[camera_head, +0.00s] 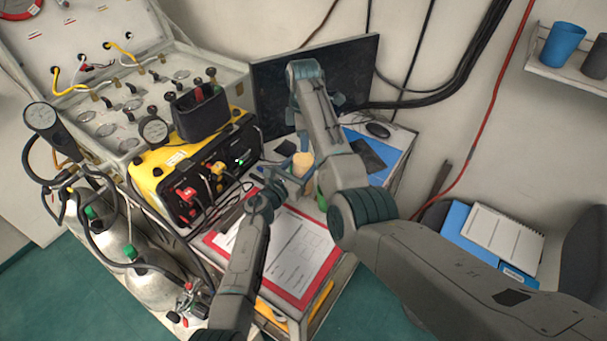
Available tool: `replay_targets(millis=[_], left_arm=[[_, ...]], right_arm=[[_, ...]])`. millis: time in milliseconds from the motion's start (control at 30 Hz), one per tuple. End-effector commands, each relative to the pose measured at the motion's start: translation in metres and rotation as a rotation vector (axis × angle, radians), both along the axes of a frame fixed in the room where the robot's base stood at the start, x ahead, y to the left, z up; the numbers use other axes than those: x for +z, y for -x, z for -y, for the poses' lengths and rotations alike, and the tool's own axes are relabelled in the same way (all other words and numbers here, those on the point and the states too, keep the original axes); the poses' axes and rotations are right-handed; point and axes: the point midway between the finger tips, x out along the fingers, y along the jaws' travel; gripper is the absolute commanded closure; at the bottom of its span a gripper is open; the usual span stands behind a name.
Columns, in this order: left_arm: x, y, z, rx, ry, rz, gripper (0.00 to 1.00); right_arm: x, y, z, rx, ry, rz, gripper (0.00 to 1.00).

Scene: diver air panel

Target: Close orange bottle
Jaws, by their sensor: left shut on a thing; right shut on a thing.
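A small pale orange bottle (302,162) stands among the things at the middle of the table, partly hidden by my arms. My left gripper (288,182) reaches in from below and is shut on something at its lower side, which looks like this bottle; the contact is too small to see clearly. My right arm comes from the right and folds up over the table above the bottle. I cannot tell whether a cap sits on the bottle.
A red-framed clipboard (293,262) lies in front. A green object (320,201) is beside my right arm. A yellow panel box (190,168) stands left, a dark monitor (352,75) behind, and a mouse (378,130) at right. Steel gas cylinders (140,272) stand at lower left.

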Motion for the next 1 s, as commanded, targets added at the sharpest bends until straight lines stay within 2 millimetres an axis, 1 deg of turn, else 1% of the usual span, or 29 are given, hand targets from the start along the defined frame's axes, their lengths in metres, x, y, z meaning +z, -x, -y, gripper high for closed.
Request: replay_targets(millis=[100,1000], left_arm=[[-0.0018,0.0005,-0.0003,0.001,-0.001,-0.003,1.0],[-0.0018,0.0003,-0.0007,0.001,-0.001,-0.003,1.0]], right_arm=[[-0.0003,0.0001,0.0004,-0.216,0.001,0.0,0.96],[-0.0017,0.0007,-0.0003,-1.908,0.001,-0.001,0.96]])
